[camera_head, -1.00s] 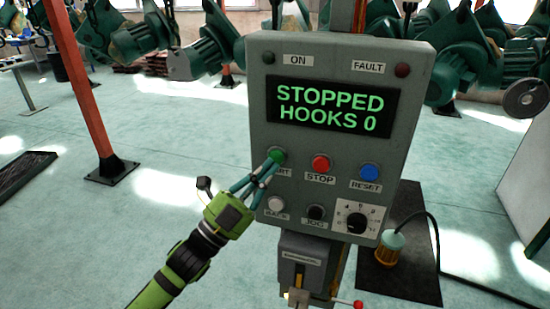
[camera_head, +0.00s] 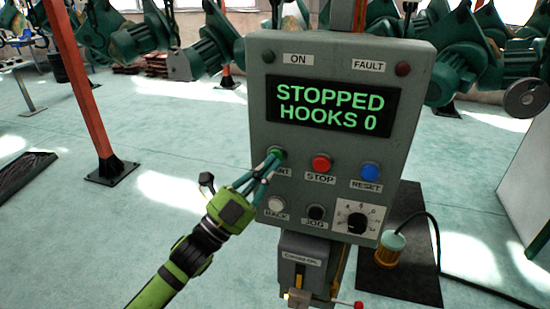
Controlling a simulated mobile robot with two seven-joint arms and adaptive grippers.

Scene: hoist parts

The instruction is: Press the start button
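The grey control panel (camera_head: 337,230) stands in the middle of the head view. Its screen (camera_head: 330,108) reads "STOPPED HOOKS 0" in green. The green start button (camera_head: 276,153) is at the panel's left, its label partly hidden by my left gripper (camera_head: 270,164). The gripper's fingertips are close together at the button's lower edge; I cannot tell whether they touch it. The fingers look shut with nothing between them. The red stop button (camera_head: 321,163) and blue reset button (camera_head: 370,172) are to the right. My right gripper is not in view.
Below are the white back button (camera_head: 276,203), the black jog button (camera_head: 316,212) and a rotary dial (camera_head: 357,220). A lever with a red knob (camera_head: 358,305) sits under the panel. An orange post (camera_head: 85,85) stands at left. Open floor lies between.

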